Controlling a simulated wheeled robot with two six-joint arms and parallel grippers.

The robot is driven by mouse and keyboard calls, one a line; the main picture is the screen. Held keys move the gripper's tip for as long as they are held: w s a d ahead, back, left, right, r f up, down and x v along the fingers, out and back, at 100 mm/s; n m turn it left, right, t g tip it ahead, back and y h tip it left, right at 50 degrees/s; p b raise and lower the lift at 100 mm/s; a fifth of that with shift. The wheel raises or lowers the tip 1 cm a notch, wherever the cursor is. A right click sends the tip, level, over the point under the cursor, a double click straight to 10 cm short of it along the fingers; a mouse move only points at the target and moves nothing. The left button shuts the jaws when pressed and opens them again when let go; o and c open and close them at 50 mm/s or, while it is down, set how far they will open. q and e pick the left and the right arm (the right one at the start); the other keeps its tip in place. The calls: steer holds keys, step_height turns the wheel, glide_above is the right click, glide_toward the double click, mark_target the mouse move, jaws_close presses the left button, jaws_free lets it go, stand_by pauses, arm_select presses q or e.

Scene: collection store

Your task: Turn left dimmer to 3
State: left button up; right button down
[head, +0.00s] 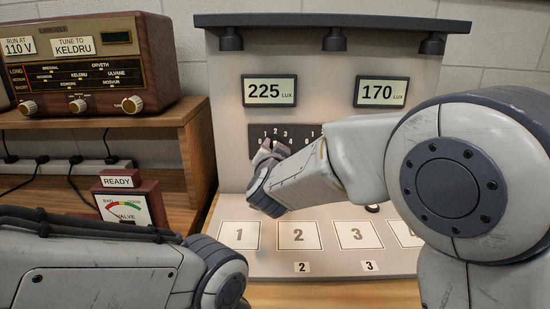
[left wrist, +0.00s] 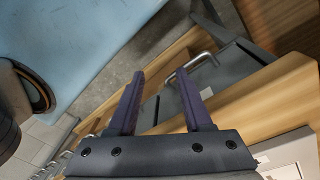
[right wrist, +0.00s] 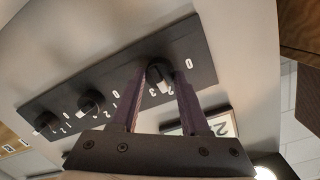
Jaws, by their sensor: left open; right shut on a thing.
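The dark dimmer panel (head: 258,141) is on the grey stand, mostly hidden in the head view by my right arm. My right gripper (head: 268,148) is at its left end, with digits 1, 2, 3 showing just above. In the right wrist view my right gripper (right wrist: 155,88) is shut on the left dimmer knob (right wrist: 158,71), one finger on each side. A white mark shows on the knob near digits, but its exact setting cannot be told. Two other knobs (right wrist: 90,101) (right wrist: 46,121) show along the panel. My left gripper (left wrist: 160,98) is open and empty.
Displays above read 225 lux (head: 270,90) and 170 lux (head: 381,92). Numbered squares, such as square 2 (head: 299,236), lie on the stand's base. A radio (head: 85,65) and a READY meter (head: 127,205) stand left. The left wrist view shows metal handles (left wrist: 197,62).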

steer(key=shift+d+f+m+y+b, duration=0.1)
steer(key=shift+m+y+b, duration=0.15)
steer(key=shift+m+b, duration=1.7)
steer(key=shift+d+m+y+b, duration=0.1)
steer(key=shift+m+y+b, duration=0.15)
steer(key=shift+m+b, duration=1.7)
steer(key=shift+m, duration=0.3)
steer(key=shift+c, duration=2)
jaws_free()
steer(key=s+r+p, duration=0.1)
steer(key=s, duration=0.9)
steer(key=shift+s+d, duration=0.25)
